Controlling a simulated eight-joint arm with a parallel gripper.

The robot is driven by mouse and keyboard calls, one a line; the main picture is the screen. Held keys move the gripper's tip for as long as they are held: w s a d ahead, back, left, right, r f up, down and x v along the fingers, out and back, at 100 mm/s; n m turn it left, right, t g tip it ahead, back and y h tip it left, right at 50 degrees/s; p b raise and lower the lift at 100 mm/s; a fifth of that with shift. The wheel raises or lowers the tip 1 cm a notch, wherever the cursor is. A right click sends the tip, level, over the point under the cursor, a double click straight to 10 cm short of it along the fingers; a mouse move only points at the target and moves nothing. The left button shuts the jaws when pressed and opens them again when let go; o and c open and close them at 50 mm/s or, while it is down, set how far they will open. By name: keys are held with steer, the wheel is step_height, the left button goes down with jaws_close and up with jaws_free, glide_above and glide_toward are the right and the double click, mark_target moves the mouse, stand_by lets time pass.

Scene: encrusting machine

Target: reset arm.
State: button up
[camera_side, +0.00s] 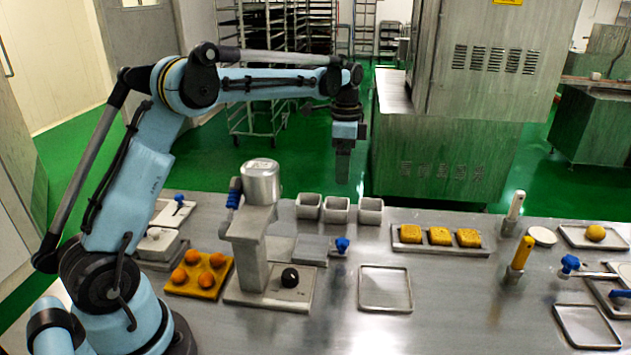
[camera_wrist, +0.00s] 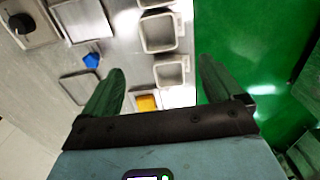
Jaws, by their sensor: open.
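My gripper (camera_side: 343,168) hangs fingers-down from the raised arm, above and behind the back edge of the steel table (camera_side: 440,310). In the wrist view its two dark green fingers (camera_wrist: 160,92) are spread wide apart with nothing between them. It touches nothing. The encrusting machine (camera_side: 262,225), with a round metal hopper on top, stands on the table to the left of and below my gripper. A dark ball (camera_side: 290,277) sits on its base plate.
Several square cups (camera_side: 337,210) stand along the back edge, below my gripper. An orange tray (camera_side: 205,285) holds several orange balls. A tray of yellow blocks (camera_side: 400,247) and an empty tray (camera_side: 361,300) lie to the right. A large steel cabinet (camera_side: 480,70) stands behind the table.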

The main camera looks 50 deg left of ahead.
mark_target(341, 207)
step_height(341, 207, down, 13)
steer(key=shift+r, duration=0.2)
step_height(341, 207, up, 4)
steer(key=shift+r, duration=0.25)
steer(key=s+d+r, duration=0.4)
steer(key=d+r, duration=0.3)
steer(key=d, duration=0.4)
steer(key=s+r+n, duration=0.7)
steer(key=s+n, duration=0.2)
steer(key=s, duration=0.3)
steer(key=shift+w+d+f+m, duration=0.1)
steer(key=shift+w+f+m, duration=0.15)
steer(key=shift+w+m, duration=0.3)
steer(key=shift+w+f+m, duration=0.3)
steer(key=shift+w+m, duration=0.1)
steer(key=shift+w, duration=0.25)
steer(key=shift+w+d+f+m, duration=0.1)
steer(key=shift+w+f+m, duration=0.15)
steer(key=shift+w+m, duration=0.3)
steer(key=shift+o, duration=0.7)
